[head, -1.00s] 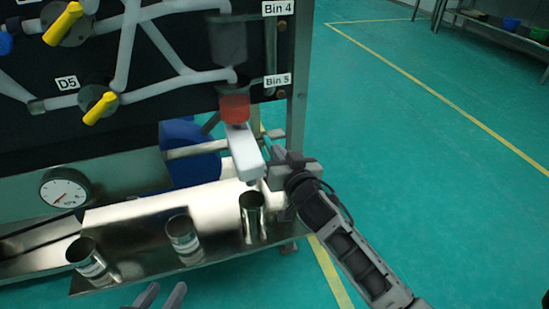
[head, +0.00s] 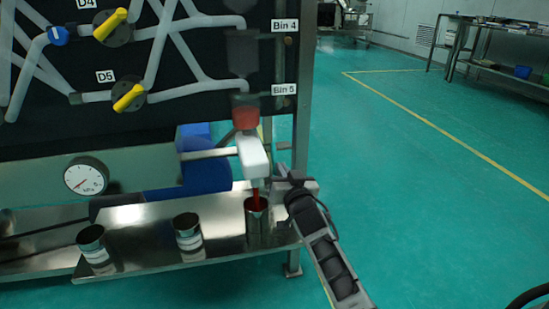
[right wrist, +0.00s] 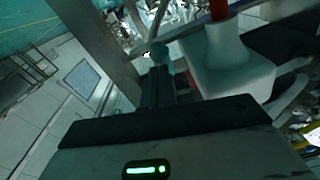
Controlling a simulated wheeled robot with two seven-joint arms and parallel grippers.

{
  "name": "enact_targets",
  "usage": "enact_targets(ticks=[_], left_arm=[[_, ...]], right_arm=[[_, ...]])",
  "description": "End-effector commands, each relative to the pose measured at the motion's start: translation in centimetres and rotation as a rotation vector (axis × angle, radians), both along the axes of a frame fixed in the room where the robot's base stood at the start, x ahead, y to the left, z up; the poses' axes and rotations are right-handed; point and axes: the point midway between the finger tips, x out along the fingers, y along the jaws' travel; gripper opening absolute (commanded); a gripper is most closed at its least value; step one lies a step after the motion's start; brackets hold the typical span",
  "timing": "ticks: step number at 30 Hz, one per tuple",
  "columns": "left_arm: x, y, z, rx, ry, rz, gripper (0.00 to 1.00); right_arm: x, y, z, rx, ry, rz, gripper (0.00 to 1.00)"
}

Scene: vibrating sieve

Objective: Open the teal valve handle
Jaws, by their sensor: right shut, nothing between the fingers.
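A white valve body with a spout (head: 252,152) sits under the red-filled hopper (head: 245,115) of Bin 5. A thin red stream (head: 256,196) runs from the spout into the metal cup (head: 257,222) below. My right gripper (head: 281,174) is shut and empty, just right of the spout. In the right wrist view my shut fingers (right wrist: 157,88) point at a small rounded teal-grey piece (right wrist: 160,50) beside the white body (right wrist: 232,62). This piece may be the valve handle; the fingers hide part of it. I cannot make out the handle in the head view. My left gripper is out of view.
Two more metal cups (head: 187,232) (head: 93,246) stand on the steel shelf (head: 150,258). A pressure gauge (head: 87,176) and yellow-handled valves (head: 130,97) are on the left. A steel frame post (head: 304,110) stands behind my right gripper.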

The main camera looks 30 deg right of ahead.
Motion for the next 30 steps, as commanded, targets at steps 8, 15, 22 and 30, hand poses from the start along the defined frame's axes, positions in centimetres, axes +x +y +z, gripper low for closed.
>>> enact_targets(ticks=[8, 15, 22, 30], left_arm=[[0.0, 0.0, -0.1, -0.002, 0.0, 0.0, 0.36], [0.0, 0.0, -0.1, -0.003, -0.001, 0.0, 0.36], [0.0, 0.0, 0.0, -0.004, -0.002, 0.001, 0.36], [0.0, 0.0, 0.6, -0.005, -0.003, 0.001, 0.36]], right_arm=[[0.5, 0.1, -1.1, 0.005, 0.019, 0.0, 0.0], [0.7, 0.2, -1.1, 0.006, 0.017, 0.001, 0.0], [0.7, 0.3, -1.1, 0.006, 0.017, 0.003, 0.0], [-0.4, 1.5, 0.3, 0.005, 0.017, 0.021, 0.0]])
